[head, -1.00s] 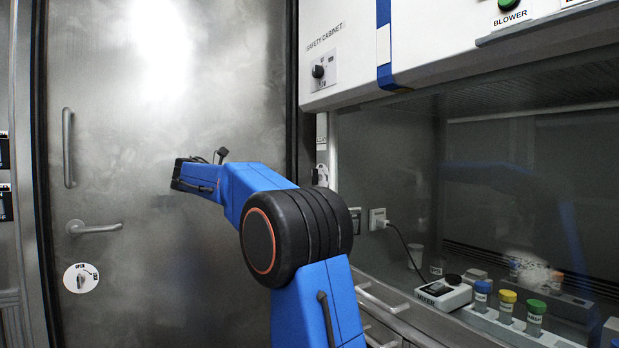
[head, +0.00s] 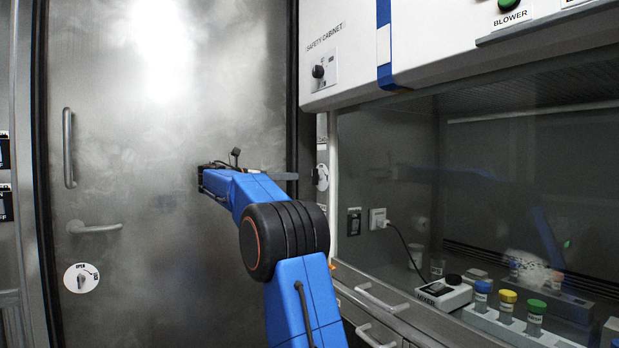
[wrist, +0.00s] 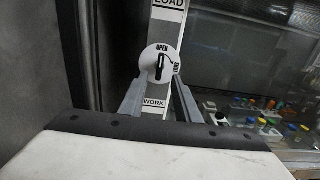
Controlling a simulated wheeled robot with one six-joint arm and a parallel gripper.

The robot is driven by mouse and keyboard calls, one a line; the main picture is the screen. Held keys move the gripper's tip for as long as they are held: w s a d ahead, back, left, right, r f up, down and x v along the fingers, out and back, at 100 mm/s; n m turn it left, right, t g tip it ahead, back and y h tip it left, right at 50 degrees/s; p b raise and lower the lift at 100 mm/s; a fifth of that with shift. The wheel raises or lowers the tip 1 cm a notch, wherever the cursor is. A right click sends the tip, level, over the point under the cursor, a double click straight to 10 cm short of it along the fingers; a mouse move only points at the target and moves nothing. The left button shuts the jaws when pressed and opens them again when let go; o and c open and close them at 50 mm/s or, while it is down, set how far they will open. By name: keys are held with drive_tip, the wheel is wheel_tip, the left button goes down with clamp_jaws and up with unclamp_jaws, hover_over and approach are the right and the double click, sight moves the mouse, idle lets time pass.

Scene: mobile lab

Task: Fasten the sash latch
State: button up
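The sash latch (wrist: 160,66) is a white round plate with a dark lever on the cabinet's left post. Its lever stands nearly upright beneath the word OPEN; a second label at the plate's right is too small to read. In the head view the latch (head: 322,177) shows edge-on beside the sash. My gripper (wrist: 158,90) is open, its two grey fingers spread to either side below the plate in the wrist view. Nothing is between the fingertips, and I cannot tell how far they are from the lever. In the head view my gripper (head: 292,176) points right, towards the latch.
The post (wrist: 154,103) bears LOAD above and WORK below the latch. The glass sash (head: 480,180) lies right of it, with several capped vials (head: 507,305) and a mixer (head: 443,292) behind. A metal door (head: 180,250) stands at left.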

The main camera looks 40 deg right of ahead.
sight(317, 177)
drive_tip(key=x, duration=0.9)
drive_tip(key=shift+d, duration=0.15)
drive_tip(key=shift+c, duration=0.6)
clamp_jaws()
